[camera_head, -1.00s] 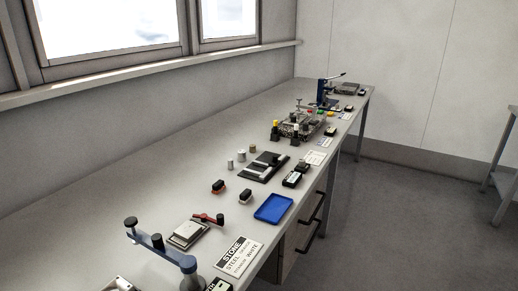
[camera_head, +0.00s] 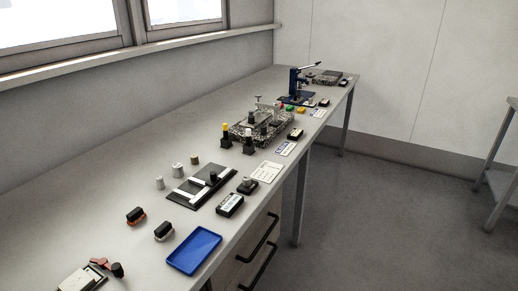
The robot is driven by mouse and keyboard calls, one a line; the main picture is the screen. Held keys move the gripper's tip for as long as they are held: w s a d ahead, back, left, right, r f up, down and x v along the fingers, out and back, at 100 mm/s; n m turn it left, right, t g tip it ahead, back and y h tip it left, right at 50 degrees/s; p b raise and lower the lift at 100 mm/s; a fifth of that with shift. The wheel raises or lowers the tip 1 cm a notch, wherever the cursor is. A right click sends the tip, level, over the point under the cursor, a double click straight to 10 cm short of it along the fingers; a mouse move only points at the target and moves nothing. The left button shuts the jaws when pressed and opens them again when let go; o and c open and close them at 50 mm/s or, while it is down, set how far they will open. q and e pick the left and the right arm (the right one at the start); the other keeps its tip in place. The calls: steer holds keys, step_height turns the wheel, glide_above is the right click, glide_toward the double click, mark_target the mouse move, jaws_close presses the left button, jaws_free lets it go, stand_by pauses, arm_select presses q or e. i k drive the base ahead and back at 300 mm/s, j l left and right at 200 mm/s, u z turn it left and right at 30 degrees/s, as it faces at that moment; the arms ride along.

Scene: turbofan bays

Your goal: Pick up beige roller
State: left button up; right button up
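Three small upright cylinders stand in a row on the grey workbench (camera_head: 120,185). The one at the right end is a beige-tan roller (camera_head: 195,159). The other two are a pale grey roller (camera_head: 177,170) in the middle and another pale grey roller (camera_head: 160,183) at the left end. The beige roller stands just behind a black plate with white strips (camera_head: 200,188), apart from it. Neither of my grippers shows in this view.
A metal fixture (camera_head: 262,125) and a blue press (camera_head: 297,84) stand farther along. The bench behind the rollers is clear.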

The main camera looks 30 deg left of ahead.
mark_target(194, 159)
steer(key=i+l+z, duration=0.1)
steer(key=i, duration=1)
steer(key=i+u, duration=0.35)
steer(key=i+l+u, duration=0.15)
steer(key=u, duration=0.2)
steer(key=i+l+u, duration=0.25)
steer(key=u, duration=0.15)
steer(key=i+l+u, duration=0.15)
steer(key=u, duration=0.25)
steer(key=i+l+u, duration=0.15)
steer(key=l+u, duration=0.2)
steer(key=i+l+u, duration=0.1)
steer(key=l+u, duration=0.15)
steer(key=u, duration=0.15)
steer(key=l+u, duration=0.8)
steer(key=i+l, duration=0.05)
steer(key=l, duration=0.05)
